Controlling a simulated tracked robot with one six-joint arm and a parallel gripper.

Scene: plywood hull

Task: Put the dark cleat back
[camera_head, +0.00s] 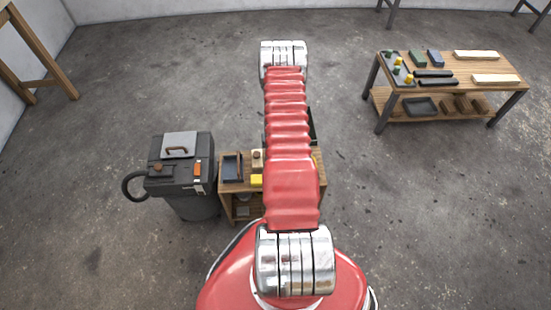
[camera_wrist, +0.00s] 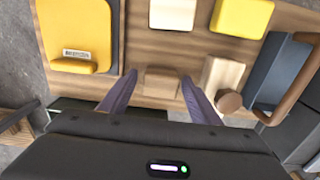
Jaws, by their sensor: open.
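My gripper (camera_wrist: 159,77) is open in the wrist view, with its two dark purplish fingers spread over a wooden bench top (camera_wrist: 145,50). A small brown wooden block (camera_wrist: 161,83), a shade darker than the bench, lies between the fingers with a gap on each side. It may be the dark cleat; I cannot be sure. Its lower part is close to the gripper body's edge. In the camera_head view my red arm covers the gripper and part of the small bench (camera_head: 238,187).
Around the block lie a yellow case (camera_wrist: 77,30), a white block (camera_wrist: 172,13), a yellow block (camera_wrist: 241,16), a pale block with a round knob (camera_wrist: 222,78) and a dark tray (camera_wrist: 279,68). A grey vacuum (camera_head: 180,170) stands left of the bench. Another workbench (camera_head: 455,72) stands at the right.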

